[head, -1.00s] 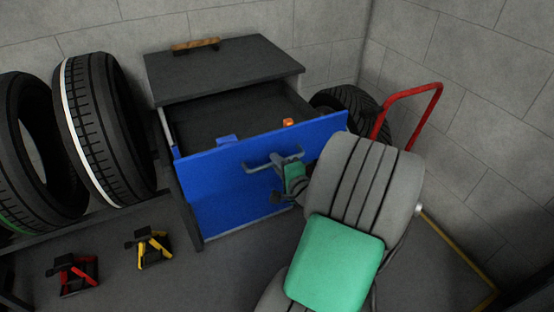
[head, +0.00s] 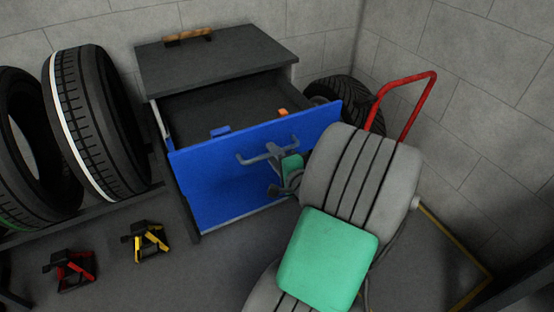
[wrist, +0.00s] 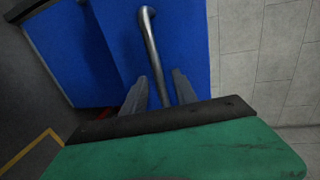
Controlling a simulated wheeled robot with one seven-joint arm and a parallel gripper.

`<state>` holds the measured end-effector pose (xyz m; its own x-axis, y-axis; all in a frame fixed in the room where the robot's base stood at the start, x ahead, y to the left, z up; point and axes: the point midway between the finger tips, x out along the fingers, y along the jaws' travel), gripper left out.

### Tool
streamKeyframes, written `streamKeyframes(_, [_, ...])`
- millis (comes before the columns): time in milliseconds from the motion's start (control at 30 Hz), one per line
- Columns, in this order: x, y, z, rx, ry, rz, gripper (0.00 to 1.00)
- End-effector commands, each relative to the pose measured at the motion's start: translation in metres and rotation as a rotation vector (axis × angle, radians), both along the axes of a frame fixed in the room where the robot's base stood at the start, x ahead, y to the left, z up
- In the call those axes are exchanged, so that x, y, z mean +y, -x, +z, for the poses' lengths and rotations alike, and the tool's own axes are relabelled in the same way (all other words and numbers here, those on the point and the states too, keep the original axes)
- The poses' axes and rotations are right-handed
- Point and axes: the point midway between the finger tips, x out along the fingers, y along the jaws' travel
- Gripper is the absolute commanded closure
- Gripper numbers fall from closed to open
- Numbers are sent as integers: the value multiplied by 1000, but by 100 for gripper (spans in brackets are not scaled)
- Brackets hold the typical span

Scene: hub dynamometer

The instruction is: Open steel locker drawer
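The steel locker (head: 215,57) has a dark top and a blue-fronted drawer (head: 225,185). The drawer is pulled out, and its dark inside shows with a small blue item (head: 220,132) and an orange item (head: 282,112) in it. A grey bar handle (head: 250,160) crosses the drawer front; it also shows in the wrist view (wrist: 150,45). My gripper (head: 278,152) is at the handle. In the wrist view its two fingers (wrist: 160,92) stand on either side of the bar, with slight gaps visible. Contact with the bar cannot be made out.
Two tyres (head: 95,120) stand on a rack at left. A red jack stand (head: 70,270) and a yellow one (head: 148,241) are on the floor in front. A red-handled frame (head: 405,100) and another tyre (head: 345,98) are right of the locker, by the wall.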

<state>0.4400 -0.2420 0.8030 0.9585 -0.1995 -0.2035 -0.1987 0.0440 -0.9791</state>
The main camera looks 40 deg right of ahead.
Motion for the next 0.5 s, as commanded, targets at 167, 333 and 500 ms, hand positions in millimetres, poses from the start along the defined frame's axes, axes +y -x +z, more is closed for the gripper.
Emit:
streamKeyframes(167, [5, 35, 8, 0, 1, -9, 66])
streamKeyframes(333, [10, 56, 12, 0, 0, -5, 66])
streamKeyframes(500, [14, 61, 13, -1, 0, 0, 66])
